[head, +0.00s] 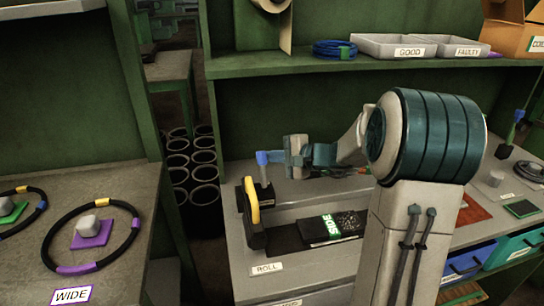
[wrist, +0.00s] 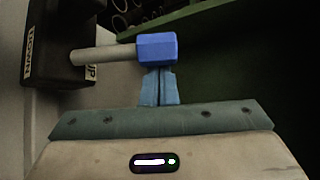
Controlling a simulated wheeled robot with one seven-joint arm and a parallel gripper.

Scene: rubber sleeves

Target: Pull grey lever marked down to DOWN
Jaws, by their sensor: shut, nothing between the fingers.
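In the wrist view, a grey lever (wrist: 103,54) with a blue knob (wrist: 158,48) sticks out of a black box (wrist: 55,45). The box has a DOWN label (wrist: 28,55) and a partly hidden UP label (wrist: 91,73); the lever stands by the UP end. My gripper (wrist: 158,72) is shut and empty, its fingertips right against or just short of the knob's near side; I cannot tell if they touch. In the head view, the blue knob (head: 262,158) is just left of my gripper (head: 276,157).
Trays (head: 394,46) sit on the shelf above. A side table (head: 105,262) is at left.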

